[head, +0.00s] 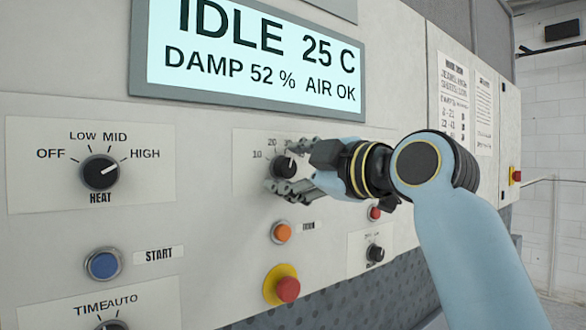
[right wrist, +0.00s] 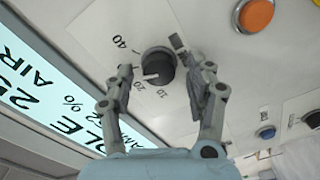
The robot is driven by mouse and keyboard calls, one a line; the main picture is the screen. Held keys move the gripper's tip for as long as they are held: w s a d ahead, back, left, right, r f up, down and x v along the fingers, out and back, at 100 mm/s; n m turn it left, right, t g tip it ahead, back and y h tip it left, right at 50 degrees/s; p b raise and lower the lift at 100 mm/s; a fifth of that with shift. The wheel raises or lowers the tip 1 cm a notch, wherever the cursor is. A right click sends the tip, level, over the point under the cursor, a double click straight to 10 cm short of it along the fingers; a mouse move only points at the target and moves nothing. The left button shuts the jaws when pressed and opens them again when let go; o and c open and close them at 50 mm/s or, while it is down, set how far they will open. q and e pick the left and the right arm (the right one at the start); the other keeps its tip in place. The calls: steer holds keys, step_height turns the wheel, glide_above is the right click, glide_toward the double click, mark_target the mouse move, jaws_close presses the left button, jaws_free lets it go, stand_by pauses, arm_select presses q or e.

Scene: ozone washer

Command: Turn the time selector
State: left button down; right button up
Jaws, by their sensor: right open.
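The time selector is a dark round knob (head: 284,163) on a pale plate, with the numbers 10 and 20 showing beside it in the head view. In the right wrist view the knob (right wrist: 157,66) has a white pointer mark towards the 20 side, and 10, 20 and 40 are readable. My right gripper (head: 288,166) is open at the knob, one finger above and one below it. In the right wrist view its fingers (right wrist: 151,57) stand on either side of the knob; I cannot tell whether they touch it. My fingers hide part of the scale.
The heat knob (head: 100,172) and blue start button (head: 103,265) are left of the gripper. An orange button (head: 282,232) and red emergency button (head: 287,289) are below it. A display (head: 250,55) juts out above. A small black knob (head: 376,253) is at lower right.

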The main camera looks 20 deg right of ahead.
steer(key=v, duration=0.7)
steer(key=shift+s, duration=0.25)
steer(key=shift+d, duration=0.1)
